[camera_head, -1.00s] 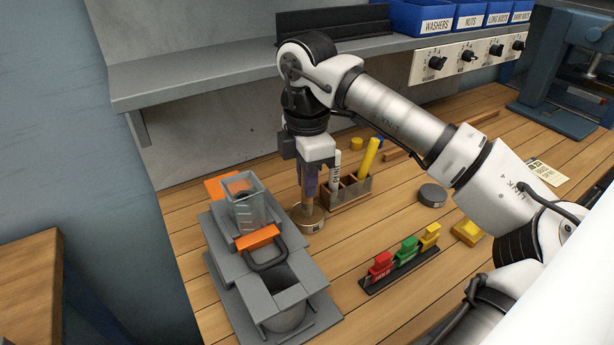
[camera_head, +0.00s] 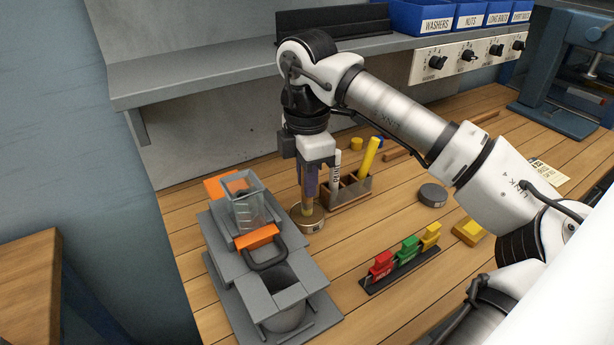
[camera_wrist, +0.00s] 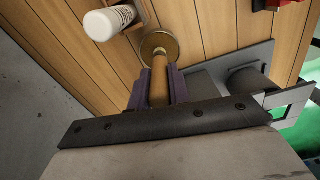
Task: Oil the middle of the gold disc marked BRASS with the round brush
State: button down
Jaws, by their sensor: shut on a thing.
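The round brush (camera_head: 307,193) has a tan, round handle and stands about upright between my gripper's purple fingers. It also shows in the wrist view (camera_wrist: 159,82). My gripper (camera_head: 308,186) is shut on the handle, and its fingers show in the wrist view (camera_wrist: 158,92). The gold disc (camera_head: 309,222) lies flat on the bench directly under the brush, with a small label on its side too small to read. In the wrist view the brush's lower end is over the middle of the disc (camera_wrist: 160,42). The bristles are hidden, so contact is hard to tell.
A grey stepped stand (camera_head: 222,262) with a clear beaker (camera_head: 247,212) and an orange-handled part (camera_head: 257,237) is close left. A wooden holder (camera_head: 349,192) with white and yellow tools is close right. Red, green and yellow blocks (camera_head: 407,246) stand in front right.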

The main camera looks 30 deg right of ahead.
dwell(0.5)
jog(key=shift+r+p, duration=1.9)
jog(key=shift+r, duration=1.6)
jog(key=shift+d, duration=0.1)
